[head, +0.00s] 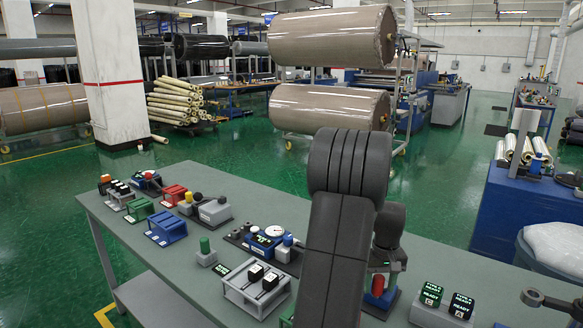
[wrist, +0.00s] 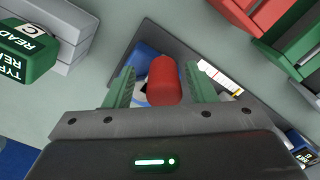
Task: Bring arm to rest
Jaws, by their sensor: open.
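My arm rises over the workbench (head: 235,200) in the head view and hides part of it. My gripper (wrist: 158,84) has two green ribbed fingers, which stand apart in the wrist view. The red knob (head: 378,285) also shows in the head view, below my wrist. It sits on a dark plate with blue and white parts, mostly hidden by the gripper.
Blocks labelled READY (head: 461,305) stand right of the arm. A grey rack with black-topped pieces (head: 252,288), a gauge unit (head: 268,240) and red and green blocks (head: 174,195) stand left. Large wrapped rolls (head: 330,107) are beyond, across green floor.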

